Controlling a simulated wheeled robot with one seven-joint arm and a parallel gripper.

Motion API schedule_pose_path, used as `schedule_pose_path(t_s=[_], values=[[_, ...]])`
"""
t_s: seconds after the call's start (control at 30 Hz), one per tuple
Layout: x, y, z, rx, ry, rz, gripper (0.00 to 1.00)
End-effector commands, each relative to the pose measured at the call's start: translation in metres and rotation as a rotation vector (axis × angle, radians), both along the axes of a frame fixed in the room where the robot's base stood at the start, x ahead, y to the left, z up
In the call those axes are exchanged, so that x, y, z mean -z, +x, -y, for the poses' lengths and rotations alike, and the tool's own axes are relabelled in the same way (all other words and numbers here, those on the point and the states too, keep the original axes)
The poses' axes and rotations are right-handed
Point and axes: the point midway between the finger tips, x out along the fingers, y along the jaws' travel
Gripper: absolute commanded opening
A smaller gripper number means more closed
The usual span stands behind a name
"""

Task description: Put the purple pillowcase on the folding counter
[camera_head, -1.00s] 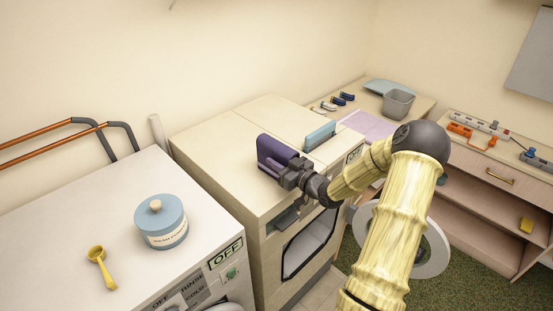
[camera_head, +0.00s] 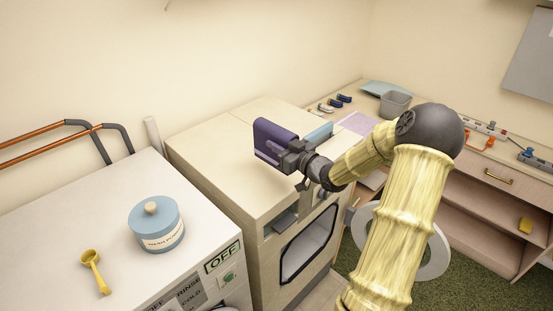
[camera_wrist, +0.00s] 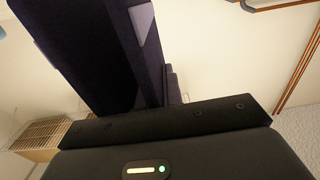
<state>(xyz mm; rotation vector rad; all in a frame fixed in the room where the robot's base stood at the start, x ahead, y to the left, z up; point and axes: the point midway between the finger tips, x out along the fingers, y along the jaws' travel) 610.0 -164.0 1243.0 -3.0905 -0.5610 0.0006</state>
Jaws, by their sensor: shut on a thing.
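The folded dark purple pillowcase (camera_head: 275,138) is held by my gripper (camera_head: 291,158) above the top of the cream dryer (camera_head: 225,165). It appears clear of the top. In the wrist view the pillowcase (camera_wrist: 95,45) is a large dark slab rising from my gripper (camera_wrist: 165,120), which is shut on it. I take the pale wooden counter (camera_head: 366,106) behind and right of the dryer to be the folding counter. A lilac cloth (camera_head: 358,122) lies on its near part.
A light blue box (camera_head: 319,133) stands on the dryer, close beside my gripper. A white washer with a blue tub (camera_head: 156,225) and yellow scoop (camera_head: 95,270) stands left.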

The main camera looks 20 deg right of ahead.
Motion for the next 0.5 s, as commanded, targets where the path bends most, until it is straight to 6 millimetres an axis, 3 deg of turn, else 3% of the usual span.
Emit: schedule_pose_path(t_s=[0.2,0.5], values=[[-0.03,0.0,-0.002,-0.003,-0.004,0.003,0.0],[-0.038,0.001,-0.002,-0.003,-0.001,-0.001,0.0]])
